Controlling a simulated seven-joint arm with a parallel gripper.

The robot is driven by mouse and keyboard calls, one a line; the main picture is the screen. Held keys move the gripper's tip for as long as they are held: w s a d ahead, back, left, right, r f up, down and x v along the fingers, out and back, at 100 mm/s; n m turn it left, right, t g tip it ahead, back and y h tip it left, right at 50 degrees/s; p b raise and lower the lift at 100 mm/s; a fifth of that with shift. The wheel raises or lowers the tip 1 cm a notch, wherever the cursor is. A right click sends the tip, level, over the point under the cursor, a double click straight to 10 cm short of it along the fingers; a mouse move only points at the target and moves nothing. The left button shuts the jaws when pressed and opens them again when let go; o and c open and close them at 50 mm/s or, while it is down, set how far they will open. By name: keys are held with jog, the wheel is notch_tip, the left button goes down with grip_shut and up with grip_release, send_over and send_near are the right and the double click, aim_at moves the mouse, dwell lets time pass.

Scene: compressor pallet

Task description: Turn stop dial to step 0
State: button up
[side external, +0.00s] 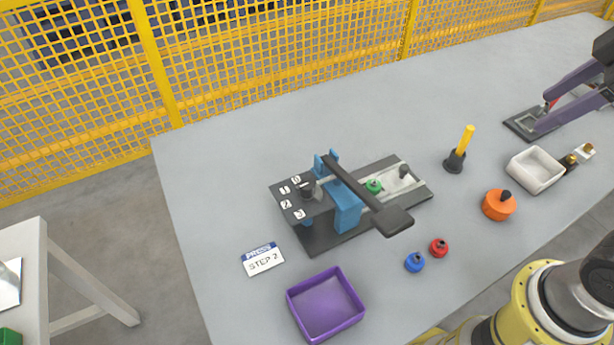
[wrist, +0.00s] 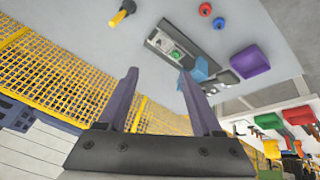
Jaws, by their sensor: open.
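The stop dial (side external: 308,189) is a dark knob on a black plate marked 0 to 3, at the left end of the press fixture (side external: 318,238) in the side view. A pale mark shows near the knob, but I cannot tell which number it points at. The blue press (side external: 346,208) with its long black lever stands right beside the dial. My gripper (side external: 541,108) is open and empty at the far right, well away from the dial. In the wrist view my gripper (wrist: 160,72) shows both purple fingers spread, with the press fixture (wrist: 174,48) beyond them.
A card (side external: 263,260) reads "PRESS STEP 2". A purple tray (side external: 348,324), blue knob (side external: 414,263), red knob (side external: 439,248), orange part (side external: 498,205), white bin (side external: 537,168) and yellow-handled tool (side external: 464,145) stand around. Yellow mesh fence (side external: 280,55) runs behind. Table left of the dial is clear.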

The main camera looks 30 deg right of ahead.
jog(key=w+a+r+n+g, duration=0.1)
jog(key=w+a+r+n, duration=0.35)
jog(key=w, duration=0.35)
jog(key=n+g, duration=0.4)
jog(key=n, duration=0.5)
send_over(307, 184)
notch_tip(307, 184, down, 12)
notch_tip(307, 184, down, 14)
jog(key=shift+r, duration=0.25)
grip_shut()
